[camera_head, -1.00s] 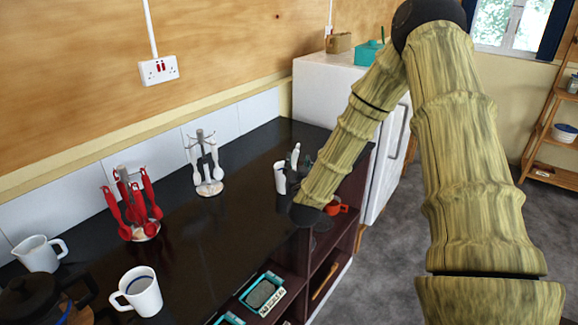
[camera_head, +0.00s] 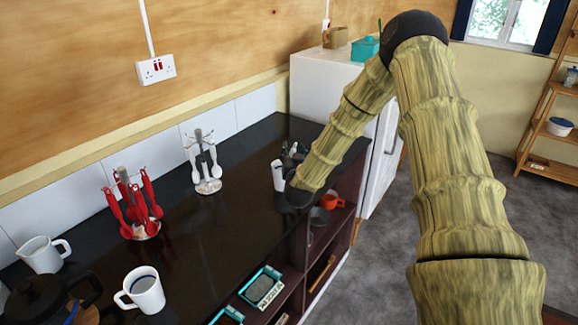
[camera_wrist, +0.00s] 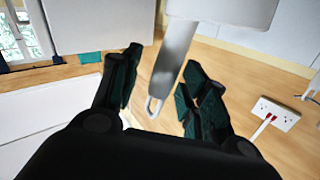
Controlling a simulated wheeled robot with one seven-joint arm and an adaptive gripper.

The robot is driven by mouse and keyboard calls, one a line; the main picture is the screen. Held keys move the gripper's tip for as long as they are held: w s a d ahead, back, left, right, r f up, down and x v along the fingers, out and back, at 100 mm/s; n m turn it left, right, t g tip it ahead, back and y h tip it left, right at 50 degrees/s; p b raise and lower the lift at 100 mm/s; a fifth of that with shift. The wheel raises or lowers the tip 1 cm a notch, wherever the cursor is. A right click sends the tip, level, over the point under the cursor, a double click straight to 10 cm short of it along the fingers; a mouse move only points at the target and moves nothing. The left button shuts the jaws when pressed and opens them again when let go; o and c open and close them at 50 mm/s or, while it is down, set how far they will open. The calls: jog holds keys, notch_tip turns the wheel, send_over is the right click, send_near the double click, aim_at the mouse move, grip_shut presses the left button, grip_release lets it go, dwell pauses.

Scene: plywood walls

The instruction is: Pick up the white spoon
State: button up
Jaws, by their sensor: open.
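A white handle with a loop at its end (camera_wrist: 176,58) sticks out of a white cup (camera_wrist: 222,8) in the wrist view, which is upside down. I take it for the white spoon; its head is hidden inside the cup. My gripper (camera_wrist: 163,57) is open, its dark green fingers on either side of the handle, with visible gaps. In the head view the white cup (camera_head: 278,176) stands on the dark counter, and my gripper (camera_head: 293,152) is just above it, partly hidden by my arm. The handle cannot be made out there.
A stand of white utensils (camera_head: 205,165) and one of red utensils (camera_head: 132,205) are left along the counter (camera_head: 200,235). A white mug (camera_head: 143,291), a jug (camera_head: 42,255) and a dark pot (camera_head: 40,300) stand nearer. The fridge (camera_head: 335,90) is behind. The middle of the counter is clear.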

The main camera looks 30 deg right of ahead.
grip_shut()
jog(key=shift+r, duration=0.1)
jog(key=shift+r+b, duration=1.5)
jog(key=shift+r, duration=3.4)
